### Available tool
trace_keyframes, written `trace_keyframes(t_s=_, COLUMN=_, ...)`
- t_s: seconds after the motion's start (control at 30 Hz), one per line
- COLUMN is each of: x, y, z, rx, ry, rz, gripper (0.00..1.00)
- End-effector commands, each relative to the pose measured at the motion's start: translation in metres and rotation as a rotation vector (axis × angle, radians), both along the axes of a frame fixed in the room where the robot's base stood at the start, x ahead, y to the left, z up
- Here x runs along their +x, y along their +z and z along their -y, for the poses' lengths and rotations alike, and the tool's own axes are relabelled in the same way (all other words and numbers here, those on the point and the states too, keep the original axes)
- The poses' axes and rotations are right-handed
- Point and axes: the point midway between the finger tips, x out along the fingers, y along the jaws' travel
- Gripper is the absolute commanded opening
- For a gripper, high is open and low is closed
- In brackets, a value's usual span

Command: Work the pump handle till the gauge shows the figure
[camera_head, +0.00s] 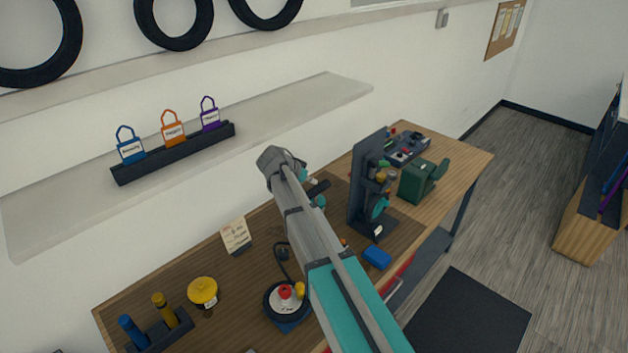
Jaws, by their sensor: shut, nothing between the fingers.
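A squat dark-blue round unit (287,306) with a pale face, a red knob and a yellow part stands at the front of the wooden bench. A black hose (284,265) runs from it to a small dark fitting behind. My arm crosses the bench just right of this unit and may cover part of the pump. I cannot make out a pump handle or read a gauge figure. My gripper (319,187) shows only as a small dark piece beyond my wrist, above the bench, shut and empty. Its fingertips are small and partly hidden.
A small written card (236,236) stands at the bench's back edge. A yellow round thing (203,291) and a rack with blue and yellow handles (160,325) are at left. A dark upright stand (369,185), a blue block (377,258) and a green machine (418,182) are at right.

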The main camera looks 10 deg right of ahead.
Motion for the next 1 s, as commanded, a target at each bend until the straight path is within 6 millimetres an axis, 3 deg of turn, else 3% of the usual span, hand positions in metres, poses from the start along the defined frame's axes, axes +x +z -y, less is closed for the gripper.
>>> trace_keyframes(t_s=0.73, x=-0.002, y=-0.012, z=0.001, rx=0.000, ry=0.000, rz=0.000, gripper=0.00)
trace_keyframes(t_s=1.0, x=-0.002, y=-0.033, z=0.001, rx=0.001, ry=0.000, rz=-0.001, gripper=0.00)
